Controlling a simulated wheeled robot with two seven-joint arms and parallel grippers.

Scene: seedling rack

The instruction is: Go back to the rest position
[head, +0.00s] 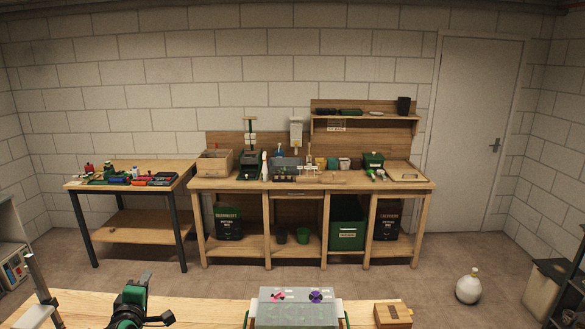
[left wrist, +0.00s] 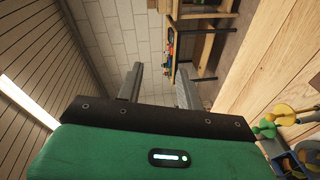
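My left gripper (head: 157,298), green and black, shows at the bottom left of the head view, over the near wooden table (head: 220,308). In the left wrist view its two grey fingers (left wrist: 160,80) stand apart with nothing between them. It is open and empty, clear of the table's objects. My right gripper is in neither view.
A grey tray-like box (head: 297,311) with a pink and a purple flower shape stands at the near table's middle. A small wooden box (head: 393,314) is right of it. A workbench (head: 312,184) and a side table (head: 130,169) stand at the back wall. Open floor lies between.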

